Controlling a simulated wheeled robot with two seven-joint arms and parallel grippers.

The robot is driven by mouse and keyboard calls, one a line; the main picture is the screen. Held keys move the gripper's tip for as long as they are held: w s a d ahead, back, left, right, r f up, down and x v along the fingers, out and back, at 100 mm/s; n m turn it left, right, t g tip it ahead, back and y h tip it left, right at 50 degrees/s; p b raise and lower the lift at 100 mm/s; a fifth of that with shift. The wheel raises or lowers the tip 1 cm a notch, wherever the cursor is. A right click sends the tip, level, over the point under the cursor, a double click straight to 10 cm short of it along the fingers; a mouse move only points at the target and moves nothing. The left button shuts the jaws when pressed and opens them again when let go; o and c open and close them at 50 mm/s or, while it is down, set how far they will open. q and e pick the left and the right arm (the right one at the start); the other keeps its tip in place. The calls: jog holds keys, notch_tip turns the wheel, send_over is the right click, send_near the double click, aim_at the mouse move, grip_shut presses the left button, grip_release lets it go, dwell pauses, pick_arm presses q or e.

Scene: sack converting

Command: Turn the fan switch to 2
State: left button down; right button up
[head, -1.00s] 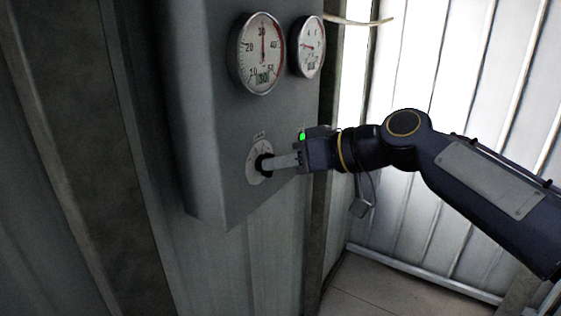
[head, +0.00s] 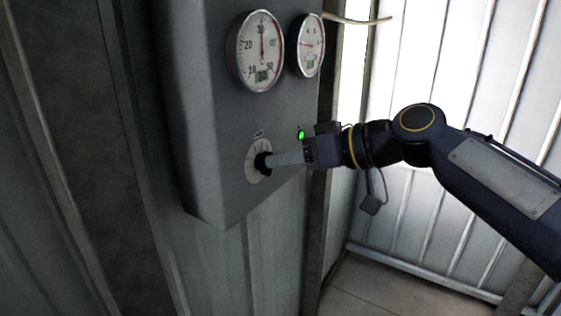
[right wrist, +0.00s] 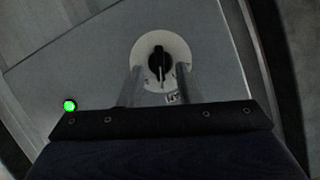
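The fan switch is a black rotary knob on a round white dial (head: 256,167) low on the grey panel box. In the right wrist view the black knob (right wrist: 158,62) shows a white pointer line running toward the bottom of the picture, where the printed label sits. The dial numbers are too small to read. My right gripper (head: 272,161) reaches the dial from the right. In the right wrist view its two fingers (right wrist: 158,78) stand apart, one on each side of the knob, with gaps visible. My left gripper is not in view.
Two round gauges, a larger one (head: 261,51) and a smaller one (head: 311,46), sit above the dial. A green lit lamp (head: 301,135) is right of the dial, close to my gripper. Corrugated metal walls (head: 450,150) surround the box.

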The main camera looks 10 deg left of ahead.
jog(key=v, duration=0.6)
jog(key=shift+b, duration=0.35)
jog(key=shift+d, duration=0.1)
jog(key=s+d+f+m+t+h+p, duration=0.1)
jog(key=s+d+f+m+h, duration=0.25)
jog(key=s+d+f, duration=0.35)
jog(key=s+d+f+m+t+h+p, duration=0.1)
jog(key=s+d+f+m+t+h, duration=0.2)
jog(key=d+f, duration=0.6)
jog(key=s+d+f+m+g+h, duration=0.1)
jog(key=s+d+f+m+h, duration=0.2)
jog(key=s+f, duration=0.9)
jog(key=d+m, duration=0.3)
jog(key=shift+s+d+g+p, duration=0.15)
jog(key=shift+d+g+p, duration=0.1)
jog(key=shift+g+p, duration=0.15)
